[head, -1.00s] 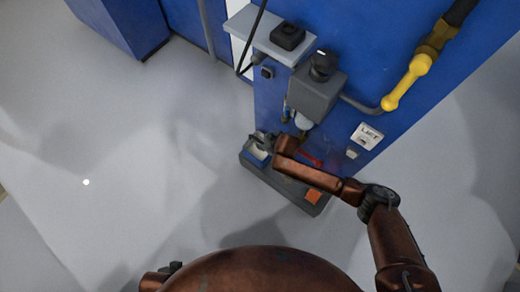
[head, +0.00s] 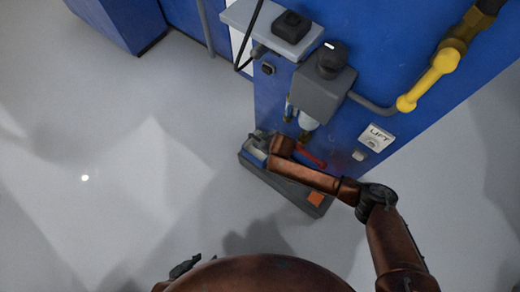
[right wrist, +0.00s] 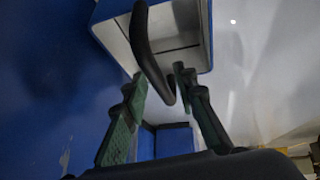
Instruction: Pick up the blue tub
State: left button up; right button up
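A small blue thing with a pale top, apparently the blue tub (head: 254,157), sits at the left end of the dark tray at the foot of the blue machine. My right gripper (head: 258,136) is close above and behind it in the head view, partly hidden by my wrist. In the right wrist view my right gripper (right wrist: 160,76) has its fingers apart. A black curved bar (right wrist: 148,50) passes between them, in front of a blue-edged, white-walled thing (right wrist: 175,30). I cannot tell whether they touch it. My left gripper (head: 184,267) shows only partly at the bottom edge.
The dark tray (head: 284,191) also holds a red tool (head: 312,156) and an orange block (head: 315,198). Above it, a grey box (head: 321,92), a shelf (head: 272,35) and a yellow pipe (head: 430,80) stick out from the blue machine (head: 385,60). The floor at left is clear.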

grip_shut()
dwell(0.4)
jog(key=shift+r, duration=0.1)
